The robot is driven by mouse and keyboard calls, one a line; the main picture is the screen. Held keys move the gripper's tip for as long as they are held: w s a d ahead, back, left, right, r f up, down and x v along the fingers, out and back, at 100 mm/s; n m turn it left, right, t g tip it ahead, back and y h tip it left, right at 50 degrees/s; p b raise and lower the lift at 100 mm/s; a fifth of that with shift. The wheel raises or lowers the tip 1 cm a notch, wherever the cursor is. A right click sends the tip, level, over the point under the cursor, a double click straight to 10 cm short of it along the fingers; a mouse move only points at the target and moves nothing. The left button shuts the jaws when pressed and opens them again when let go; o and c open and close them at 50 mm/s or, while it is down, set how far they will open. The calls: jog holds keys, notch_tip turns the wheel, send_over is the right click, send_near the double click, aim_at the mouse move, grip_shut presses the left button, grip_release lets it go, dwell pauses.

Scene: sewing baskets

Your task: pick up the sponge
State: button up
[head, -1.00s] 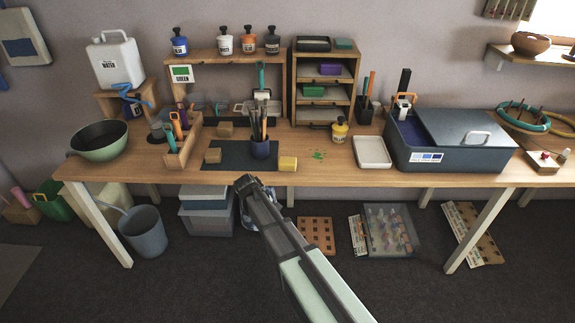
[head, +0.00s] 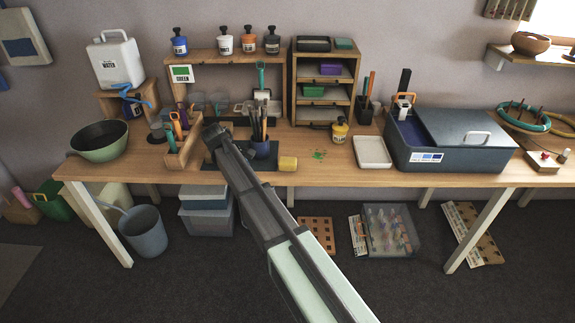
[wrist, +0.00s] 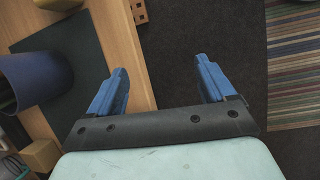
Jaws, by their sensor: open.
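The sponge is the small yellow block (head: 288,163) on the table's front part, at the right end of the dark mat (head: 210,160). What looks like its pale edge shows at the top of the wrist view (wrist: 58,4), cut off by the frame. My gripper (head: 213,132) reaches over the mat, left of the sponge in the head view. In the wrist view, its two blue fingers (wrist: 160,82) are spread with nothing between them. The fingers straddle the table's front edge there. They are apart from the sponge.
A dark blue cup of brushes (head: 261,148) stands on the mat, close beside my gripper. A wooden caddy (head: 183,155) with tools is to the left. A white tray (head: 373,152) stands right of the sponge, with green-stained bare table between.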

jog(key=w+d+r+g+y, duration=0.1)
jog(key=w+d+r+y, duration=0.1)
jog(key=w+d+r, duration=0.5)
jog(key=w+d+r+y, duration=0.2)
jog(key=w+d+r, duration=0.25)
jog(key=d, duration=0.35)
send_over(288, 160)
jog(key=f, duration=0.7)
jog(key=shift+s, duration=0.25)
jog(key=shift+w+f, duration=0.2)
jog(key=shift+f, duration=2.75)
jog(key=shift+c, duration=0.5)
jog(key=c, duration=0.9)
jog(key=shift+c, duration=0.2)
notch_tip(288, 160, up, 10)
